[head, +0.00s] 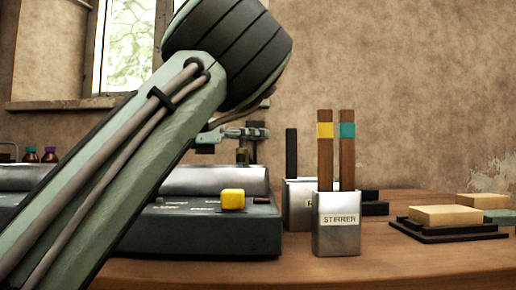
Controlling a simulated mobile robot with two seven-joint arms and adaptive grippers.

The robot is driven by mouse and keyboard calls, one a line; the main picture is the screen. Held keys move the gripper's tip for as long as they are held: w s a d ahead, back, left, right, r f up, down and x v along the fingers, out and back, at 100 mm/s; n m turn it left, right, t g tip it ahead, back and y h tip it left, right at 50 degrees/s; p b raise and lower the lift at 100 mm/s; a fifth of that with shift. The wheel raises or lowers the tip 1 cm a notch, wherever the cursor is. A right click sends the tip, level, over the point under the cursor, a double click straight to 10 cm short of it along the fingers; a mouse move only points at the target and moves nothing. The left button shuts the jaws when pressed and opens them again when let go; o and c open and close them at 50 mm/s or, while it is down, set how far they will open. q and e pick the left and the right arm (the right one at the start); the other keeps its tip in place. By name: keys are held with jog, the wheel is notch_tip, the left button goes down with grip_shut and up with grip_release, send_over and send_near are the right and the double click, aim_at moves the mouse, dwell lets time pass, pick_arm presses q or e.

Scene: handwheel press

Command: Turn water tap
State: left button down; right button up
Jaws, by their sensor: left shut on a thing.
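My left arm rises across the left of the head view, and its large dark joint hides much of the area behind it. My left gripper (243,133) shows small beyond the arm, above the back of a dark green machine (205,240). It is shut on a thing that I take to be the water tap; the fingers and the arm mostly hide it. A small brass-coloured upright piece (242,156) shows just below the gripper. I cannot tell how far the tap is turned. My right gripper is not in view.
The machine has a metal cylinder (213,180) and a yellow knob (233,199). A metal holder marked STIRRER (337,222) with two wooden sticks stands to its right. Pale blocks lie on dark plates (448,232) farther right. Small bottles (49,155) stand at the left. The front right wooden table (400,268) is clear.

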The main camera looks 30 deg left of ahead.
pick_arm(q)
jog(key=shift+w+a+f+n+t+y+b, duration=0.1)
jog(key=shift+a+n+t+y+b, duration=0.1)
jog(key=shift+n+t+y+b, duration=0.5)
jog(key=shift+w+a+r+n+t+y+b, duration=0.15)
jog(key=shift+n+y+b, duration=0.45)
jog(key=shift+y, duration=0.85)
jog(key=shift+a+f+n+t+y+b, duration=0.15)
jog(key=shift+a+n+t+y+b, duration=0.2)
jog(key=shift+n+y, duration=0.65)
jog(key=shift+y, duration=0.25)
jog(key=c, duration=1.6)
grip_release()
notch_tip(320, 180, up, 10)
